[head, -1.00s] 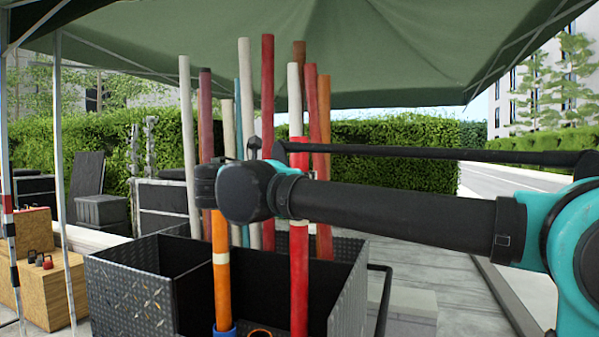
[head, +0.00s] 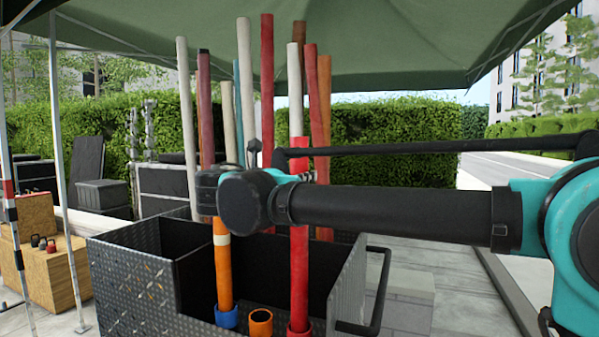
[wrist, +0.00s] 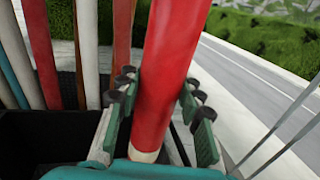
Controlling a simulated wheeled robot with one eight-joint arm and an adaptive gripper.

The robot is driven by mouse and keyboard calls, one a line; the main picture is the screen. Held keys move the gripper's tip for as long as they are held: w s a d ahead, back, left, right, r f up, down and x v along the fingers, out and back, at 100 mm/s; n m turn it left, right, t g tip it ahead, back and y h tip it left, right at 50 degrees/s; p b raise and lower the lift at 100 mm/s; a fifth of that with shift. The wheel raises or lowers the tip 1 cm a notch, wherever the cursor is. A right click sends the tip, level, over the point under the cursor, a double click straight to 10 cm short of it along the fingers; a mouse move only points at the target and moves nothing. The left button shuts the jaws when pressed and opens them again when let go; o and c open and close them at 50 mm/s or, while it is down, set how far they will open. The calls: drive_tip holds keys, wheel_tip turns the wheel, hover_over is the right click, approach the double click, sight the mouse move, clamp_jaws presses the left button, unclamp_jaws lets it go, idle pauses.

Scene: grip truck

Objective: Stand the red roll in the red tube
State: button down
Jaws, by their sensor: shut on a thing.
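In the head view my arm hides most of the gripper and part of the roll.
The black box (head: 130,285) holds the tubes. An orange roll (head: 222,265) stands in a blue tube (head: 226,318). The orange tube (head: 260,323) between them is empty. Several tall rolls (head: 245,90) stand behind. A black handle (head: 379,300) sticks out at the right.

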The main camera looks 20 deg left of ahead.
hover_over(299, 236)
drive_tip(key=w, duration=0.2)
wheel_tip(299, 236, down, 8)
drive_tip(key=shift+w+a, duration=0.15)
drive_tip(key=shift+a, duration=0.15)
idle(0.9)
drive_tip(key=shift+f, duration=0.5)
idle(0.6)
drive_tip(key=c, duration=0.9)
unclamp_jaws()
